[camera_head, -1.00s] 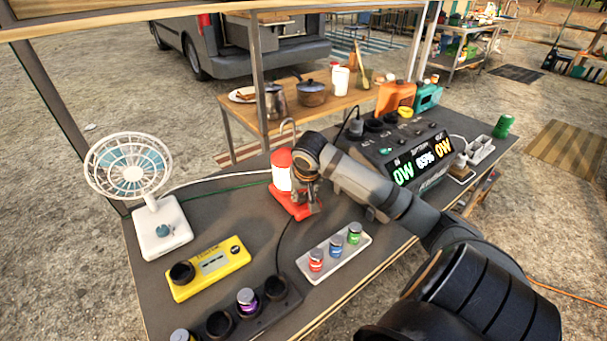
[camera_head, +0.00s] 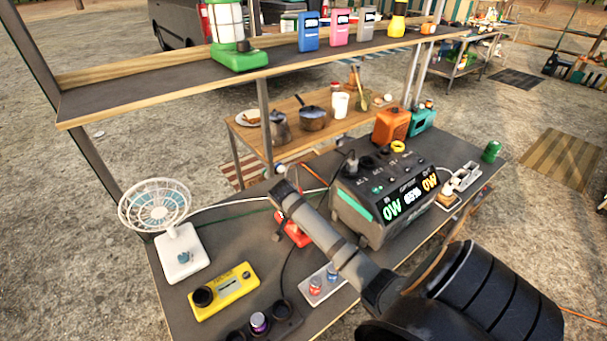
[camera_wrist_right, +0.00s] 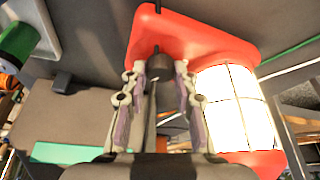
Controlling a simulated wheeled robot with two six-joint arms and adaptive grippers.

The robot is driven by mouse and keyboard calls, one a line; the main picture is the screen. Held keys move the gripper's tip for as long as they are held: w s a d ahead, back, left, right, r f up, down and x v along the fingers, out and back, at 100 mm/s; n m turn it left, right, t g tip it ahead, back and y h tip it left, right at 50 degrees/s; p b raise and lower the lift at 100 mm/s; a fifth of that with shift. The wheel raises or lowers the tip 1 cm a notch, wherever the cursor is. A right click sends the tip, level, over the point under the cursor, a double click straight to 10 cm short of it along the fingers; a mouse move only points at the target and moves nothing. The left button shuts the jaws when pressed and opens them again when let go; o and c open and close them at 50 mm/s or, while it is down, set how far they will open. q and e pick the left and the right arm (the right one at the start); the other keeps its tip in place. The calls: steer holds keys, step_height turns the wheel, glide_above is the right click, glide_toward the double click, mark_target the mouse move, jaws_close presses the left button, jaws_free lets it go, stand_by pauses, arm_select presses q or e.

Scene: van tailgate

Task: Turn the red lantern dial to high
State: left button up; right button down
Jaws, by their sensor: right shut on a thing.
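The red lantern (camera_head: 302,240) stands on the bench behind my right arm, which hides most of it in the head view. In the right wrist view its red base (camera_wrist_right: 190,38) and its bright, caged lamp (camera_wrist_right: 233,100) show close up. My right gripper (camera_wrist_right: 158,82) has its fingers on either side of the lantern's dark dial (camera_wrist_right: 174,98) and is shut on it. The dial's marks and setting cannot be read. My left gripper is not in view.
A power station (camera_head: 385,195) stands right of my right arm. A white fan (camera_head: 178,250), a yellow box (camera_head: 225,292) and a pale panel with knobs (camera_head: 312,297) are nearby. A shelf (camera_head: 150,88) with a green lantern (camera_head: 228,35) spans above the bench.

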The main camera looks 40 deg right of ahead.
mark_target(298, 236)
steer(key=shift+m+p, duration=0.35)
steer(key=shift+m, duration=0.05)
steer(key=c, duration=1)
jaws_free()
steer(key=shift+w+a+r, duration=0.1)
steer(key=shift+r, duration=0.2)
steer(key=v, duration=0.6)
steer(key=shift+a+r, duration=0.2)
steer(key=shift+r, duration=0.2)
